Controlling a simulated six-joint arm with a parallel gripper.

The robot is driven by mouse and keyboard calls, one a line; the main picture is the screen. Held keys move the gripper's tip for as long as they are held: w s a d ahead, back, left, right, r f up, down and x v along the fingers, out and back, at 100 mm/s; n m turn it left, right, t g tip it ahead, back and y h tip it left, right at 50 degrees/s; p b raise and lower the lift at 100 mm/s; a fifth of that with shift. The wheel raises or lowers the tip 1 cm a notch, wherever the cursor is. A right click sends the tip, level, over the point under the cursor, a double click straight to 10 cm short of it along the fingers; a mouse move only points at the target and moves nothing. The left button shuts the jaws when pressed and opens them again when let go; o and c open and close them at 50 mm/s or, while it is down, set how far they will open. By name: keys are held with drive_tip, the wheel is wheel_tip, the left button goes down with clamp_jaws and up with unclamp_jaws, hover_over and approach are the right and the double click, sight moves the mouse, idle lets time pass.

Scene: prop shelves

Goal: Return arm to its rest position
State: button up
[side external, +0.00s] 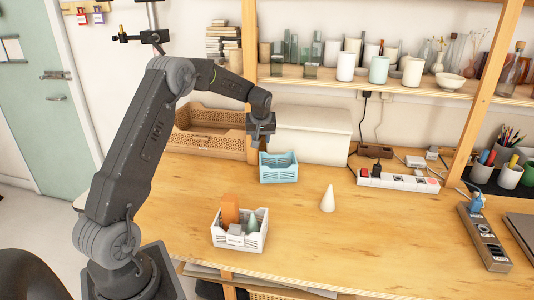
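My gripper (262,128) hangs at the end of my raised arm, above and just behind the light blue basket (279,175) in this view. Its fingers point down and are too small and dark to show whether they are open or shut. The blue basket stands on the wooden table and looks empty, though its inside is partly hidden. A white basket (238,243) near the table's front holds an orange block (230,210), a green cone (252,223) and a small pale block (236,230). A white cone (328,199) stands upright on the table to the right.
A brown crate (205,143) and a white box (312,135) stand behind my gripper. A shelf of cups and glassware (400,82) runs above. A power strip (398,181) and a grey device (484,238) lie at the right. The table's middle right is clear.

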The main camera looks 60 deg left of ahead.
drive_tip(key=s+d+r+m+t+h, duration=0.1)
drive_tip(key=s+d+r+m, duration=0.25)
drive_tip(key=d+r, duration=0.5)
drive_tip(key=s+d+r+m+t, duration=0.15)
drive_tip(key=s+d+r, duration=0.35)
drive_tip(key=d, duration=0.6)
drive_tip(key=s+d+m+h, duration=0.1)
drive_tip(key=s+d+m, duration=0.2)
drive_tip(key=s+d, duration=0.4)
drive_tip(key=s+d+m+h, duration=0.1)
drive_tip(key=s+d+m, duration=0.3)
drive_tip(key=s, duration=0.9)
drive_tip(key=d+t, duration=0.1)
drive_tip(key=d, duration=0.2)
drive_tip(key=shift+s+d+f+h, duration=0.2)
drive_tip(key=shift+s+d+h, duration=0.1)
drive_tip(key=shift+h, duration=0.1)
